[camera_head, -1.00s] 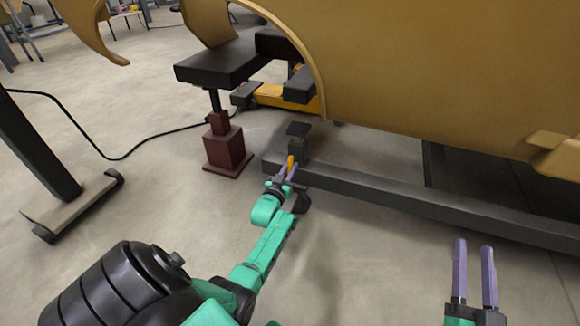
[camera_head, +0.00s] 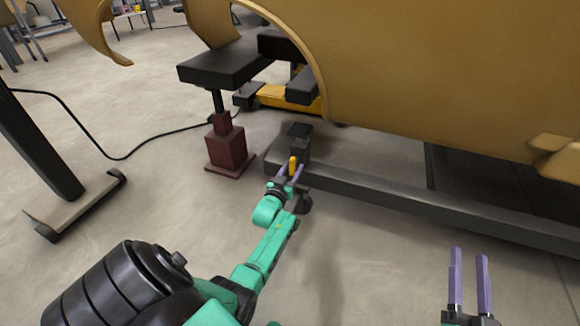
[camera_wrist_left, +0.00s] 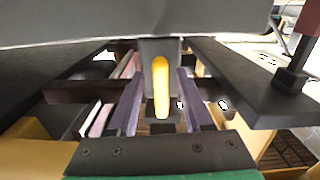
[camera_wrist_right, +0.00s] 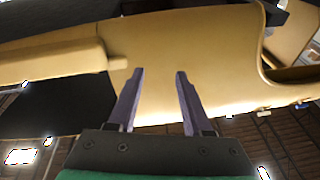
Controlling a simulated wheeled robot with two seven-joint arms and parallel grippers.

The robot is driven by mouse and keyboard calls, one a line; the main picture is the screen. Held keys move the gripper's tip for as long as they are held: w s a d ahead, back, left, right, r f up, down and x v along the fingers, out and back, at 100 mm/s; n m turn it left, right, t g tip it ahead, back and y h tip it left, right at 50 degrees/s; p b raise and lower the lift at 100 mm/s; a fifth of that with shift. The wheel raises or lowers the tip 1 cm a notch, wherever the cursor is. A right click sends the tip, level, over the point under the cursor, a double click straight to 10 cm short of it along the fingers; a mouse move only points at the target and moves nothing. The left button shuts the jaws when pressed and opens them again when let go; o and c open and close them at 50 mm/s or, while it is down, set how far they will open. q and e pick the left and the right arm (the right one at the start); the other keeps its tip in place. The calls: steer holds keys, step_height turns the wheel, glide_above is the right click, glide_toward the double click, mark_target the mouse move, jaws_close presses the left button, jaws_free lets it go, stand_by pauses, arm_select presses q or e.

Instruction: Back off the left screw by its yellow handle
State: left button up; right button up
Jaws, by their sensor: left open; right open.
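The yellow handle (camera_head: 293,165) is a small upright bar on the dark clamp post (camera_head: 299,143), which stands on the grey frame rail under the car shell. In the left wrist view the handle (camera_wrist_left: 160,88) hangs in front of a grey block, between the purple fingers. My left gripper (camera_head: 291,172) is open, with one finger on each side of the handle and a gap showing on both sides. My right gripper (camera_head: 469,250) is open and empty, away to the right over the floor; its fingers also show in the right wrist view (camera_wrist_right: 156,95).
The tan car shell (camera_head: 440,70) overhangs the grey rail (camera_head: 400,200). A dark red jack stand (camera_head: 228,150) is left of the post. A black cable (camera_head: 130,155) runs over the floor to the left. The floor in front of the rail is clear.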

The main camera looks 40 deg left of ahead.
arm_select(q)
steer(key=shift+s, duration=0.1)
steer(key=shift+s, duration=0.1)
steer(key=shift+p+v, duration=0.65)
steer(key=shift+v, duration=0.2)
steer(key=p+v, duration=0.2)
steer(key=v, duration=0.1)
steer(key=shift+s+d+r, duration=0.1)
steer(key=shift+s+d, duration=0.05)
steer(key=shift+s, duration=0.05)
steer(key=p, duration=0.3)
glide_toward(291, 170)
steer(key=v, duration=0.3)
steer(key=shift+s+d, duration=0.2)
steer(key=shift+s, duration=0.05)
arm_select(e)
steer(key=s+a+f+g+h, duration=0.1)
steer(key=s+f+g, duration=0.7)
steer(key=s+f, duration=0.4)
step_height(291, 170, down, 4)
steer(key=shift+a+r+h, duration=0.1)
steer(key=shift+a+h, duration=0.05)
steer(key=shift+h, duration=0.15)
